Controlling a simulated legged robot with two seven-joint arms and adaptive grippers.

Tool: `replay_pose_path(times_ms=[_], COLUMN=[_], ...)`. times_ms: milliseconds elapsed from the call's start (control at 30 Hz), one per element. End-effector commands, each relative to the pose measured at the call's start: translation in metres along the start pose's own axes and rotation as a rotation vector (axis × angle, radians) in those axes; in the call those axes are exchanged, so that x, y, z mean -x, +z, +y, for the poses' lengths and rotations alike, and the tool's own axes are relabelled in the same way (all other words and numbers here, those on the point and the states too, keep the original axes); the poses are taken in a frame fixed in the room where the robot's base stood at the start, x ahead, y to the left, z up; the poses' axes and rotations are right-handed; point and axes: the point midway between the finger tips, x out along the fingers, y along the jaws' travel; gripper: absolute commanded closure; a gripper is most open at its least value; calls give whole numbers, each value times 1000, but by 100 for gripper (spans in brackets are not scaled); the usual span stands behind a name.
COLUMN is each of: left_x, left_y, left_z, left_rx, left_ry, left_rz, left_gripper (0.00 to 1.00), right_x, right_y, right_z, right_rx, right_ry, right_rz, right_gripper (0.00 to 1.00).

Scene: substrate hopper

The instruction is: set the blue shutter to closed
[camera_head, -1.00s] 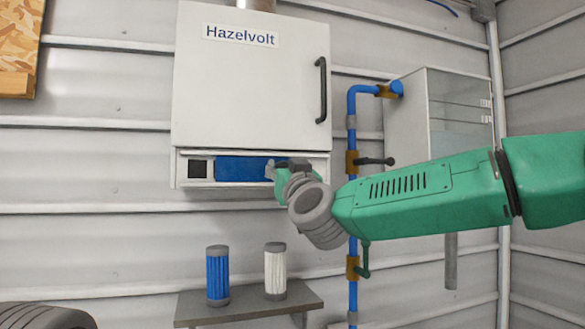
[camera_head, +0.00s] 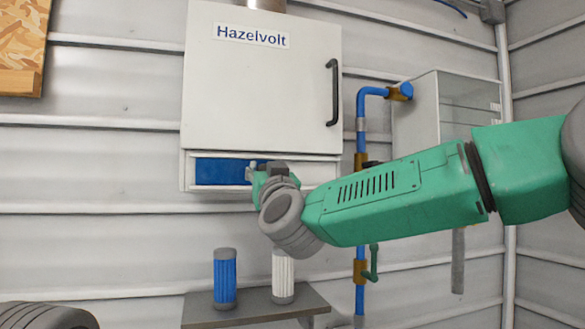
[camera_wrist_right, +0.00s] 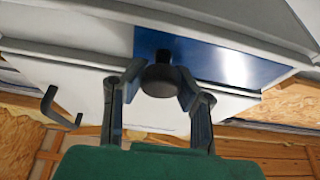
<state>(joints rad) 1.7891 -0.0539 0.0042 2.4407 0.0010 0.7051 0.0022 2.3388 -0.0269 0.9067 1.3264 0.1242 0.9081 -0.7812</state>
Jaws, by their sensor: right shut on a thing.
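The blue shutter (camera_head: 220,172) sits in the slot along the bottom of the white Hazelvolt cabinet (camera_head: 260,90). It fills the left part of the slot, and no dark opening shows at its left end. Its right part is hidden behind my right gripper (camera_head: 256,174). In the right wrist view the blue shutter (camera_wrist_right: 215,65) carries a dark round knob (camera_wrist_right: 158,80). My right gripper (camera_wrist_right: 158,97) is shut on this knob, with a finger on each side. My left gripper is not in view; only a grey ringed part of my left arm shows at the lower left.
A black door handle (camera_head: 333,92) is on the cabinet's right side. A blue pipe (camera_head: 361,220) with valves runs to its right, beside a glass-fronted box (camera_head: 415,115). Below, a grey shelf (camera_head: 255,310) holds a blue cartridge (camera_head: 225,278) and a white cartridge (camera_head: 283,277).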

Motion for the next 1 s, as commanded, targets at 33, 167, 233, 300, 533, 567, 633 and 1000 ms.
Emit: replay_pose_path(times_ms=[33, 167, 233, 300, 533, 567, 633, 1000], left_x=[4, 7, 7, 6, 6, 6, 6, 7], left_y=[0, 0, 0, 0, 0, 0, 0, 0], left_z=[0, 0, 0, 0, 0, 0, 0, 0], left_rx=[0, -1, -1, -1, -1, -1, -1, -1], left_ry=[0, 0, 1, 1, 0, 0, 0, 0], left_rz=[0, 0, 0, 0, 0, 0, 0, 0], left_gripper=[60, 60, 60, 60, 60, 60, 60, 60], right_x=[2, 3, 4, 4, 4, 4, 3, 1], right_y=[9, 10, 10, 11, 12, 11, 9, 4], right_z=[-13, -22, -25, -26, -31, -31, -30, -24], right_rx=[4, -1, -3, -3, 0, 0, 0, -2], right_ry=[-10, -9, -9, -8, -8, -8, -6, -1], right_rz=[-19, -19, -19, -19, -22, -21, -17, -7], right_gripper=[100, 100, 100, 100, 63, 53, 52, 52])
